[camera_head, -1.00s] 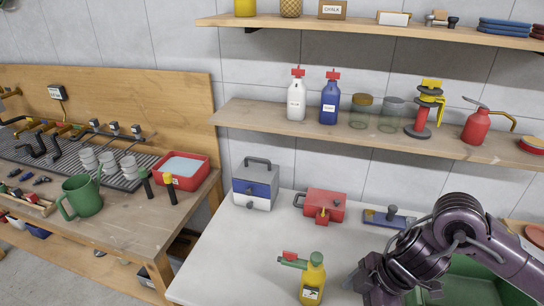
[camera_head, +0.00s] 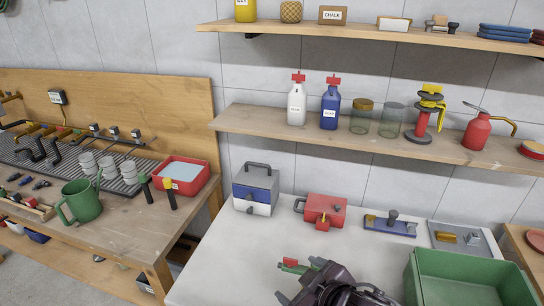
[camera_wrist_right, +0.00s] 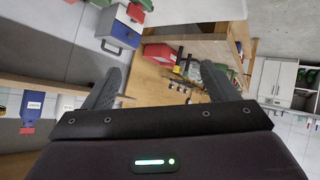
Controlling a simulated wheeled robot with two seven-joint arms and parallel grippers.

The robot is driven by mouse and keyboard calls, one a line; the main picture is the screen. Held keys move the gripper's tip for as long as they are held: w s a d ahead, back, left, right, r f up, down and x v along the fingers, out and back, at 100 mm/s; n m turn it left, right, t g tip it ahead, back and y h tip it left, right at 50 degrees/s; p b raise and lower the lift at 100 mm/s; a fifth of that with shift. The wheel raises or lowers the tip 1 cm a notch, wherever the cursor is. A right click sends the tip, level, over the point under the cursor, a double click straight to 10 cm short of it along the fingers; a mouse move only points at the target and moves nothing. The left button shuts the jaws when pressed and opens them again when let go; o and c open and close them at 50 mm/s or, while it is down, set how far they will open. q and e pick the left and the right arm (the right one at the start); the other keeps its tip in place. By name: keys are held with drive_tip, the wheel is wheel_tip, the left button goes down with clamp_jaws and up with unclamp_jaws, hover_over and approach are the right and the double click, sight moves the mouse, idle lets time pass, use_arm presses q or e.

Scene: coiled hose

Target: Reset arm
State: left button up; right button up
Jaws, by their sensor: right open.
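My right gripper (camera_head: 298,281) is at the bottom of the head view, over the white worktop, with its arm below the frame. Its two fingers also show spread apart in the right wrist view (camera_wrist_right: 160,82), with nothing between them. My left gripper is not in view. A green curved thing (camera_head: 7,4), perhaps hose, is cut off at the top left corner.
The white worktop (camera_head: 215,265) holds a grey and blue box (camera_head: 256,188), a red box (camera_head: 325,210), a blue plate (camera_head: 390,224) and a green bin (camera_head: 460,285). Shelves with bottles (camera_head: 297,103) and jars are above. A wooden bench (camera_head: 125,230) stands left.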

drive_tip(key=s+d+f+m+g+h, duration=0.55)
drive_tip(key=s+d+f+m, duration=0.25)
drive_tip(key=s+d+f, duration=0.45)
wheel_tip(320, 180, down, 29)
drive_tip(key=s+d+g+b, duration=0.1)
drive_tip(key=s+g, duration=0.1)
drive_tip(key=s+d+f, duration=0.2)
drive_tip(key=s+f, duration=0.7)
drive_tip(key=s, duration=0.1)
drive_tip(key=s+d+f+g+b, duration=0.1)
drive_tip(key=s+f, duration=0.8)
drive_tip(key=shift+s+d+f, duration=0.25)
drive_tip(key=shift+s+d, duration=0.1)
